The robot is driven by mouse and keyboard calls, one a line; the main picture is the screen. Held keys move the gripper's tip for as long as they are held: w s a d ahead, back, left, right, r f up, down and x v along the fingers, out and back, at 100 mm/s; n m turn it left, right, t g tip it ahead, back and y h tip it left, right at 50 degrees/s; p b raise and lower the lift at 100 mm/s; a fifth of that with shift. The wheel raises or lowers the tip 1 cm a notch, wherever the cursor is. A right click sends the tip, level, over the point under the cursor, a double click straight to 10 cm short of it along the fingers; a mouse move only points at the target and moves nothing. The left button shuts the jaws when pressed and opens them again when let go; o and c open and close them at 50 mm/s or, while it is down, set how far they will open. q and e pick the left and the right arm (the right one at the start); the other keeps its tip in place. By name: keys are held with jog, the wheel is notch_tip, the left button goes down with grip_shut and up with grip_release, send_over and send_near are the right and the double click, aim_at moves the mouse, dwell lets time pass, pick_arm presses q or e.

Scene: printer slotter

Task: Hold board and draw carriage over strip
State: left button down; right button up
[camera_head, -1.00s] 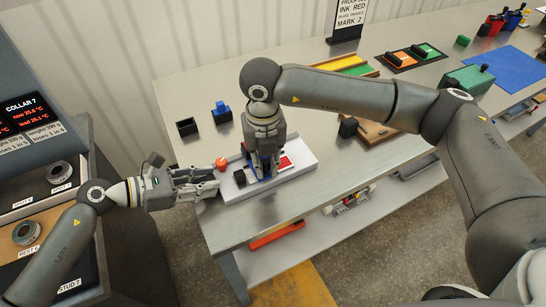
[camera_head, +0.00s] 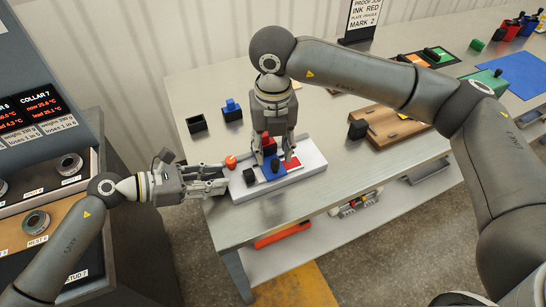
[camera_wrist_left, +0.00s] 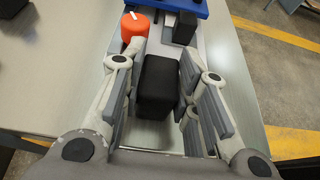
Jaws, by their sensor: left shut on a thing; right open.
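The white board (camera_head: 308,171) lies on the metal table. In the left wrist view, my left gripper (camera_wrist_left: 158,90) is shut on a black block (camera_wrist_left: 158,85) at the board's near end; the fingers mostly hide it in the head view. My left gripper (camera_head: 222,182) reaches in at the board's left end. The blue carriage (camera_head: 272,168) is on the board, also at the top of the left wrist view (camera_wrist_left: 170,6). My right gripper (camera_head: 268,157) is open above the carriage, with red showing between its fingers. A red strip (camera_head: 291,162) lies to the right of the carriage, partly covered.
An orange knob (camera_head: 231,162) and a smaller black block (camera_head: 250,177) stand near the board's left part. An open black box (camera_head: 197,123) and a blue-topped block (camera_head: 232,109) stand behind. A wooden board (camera_head: 392,127) lies to the right. The table's front edge is close.

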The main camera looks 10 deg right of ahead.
pick_arm(q)
jog(key=shift+a, duration=0.1)
pick_arm(e)
notch_tip(320, 180, up, 7)
dwell(0.4)
pick_arm(q)
jog(key=c, duration=1.1)
grip_release()
jog(key=shift+o, duration=0.2)
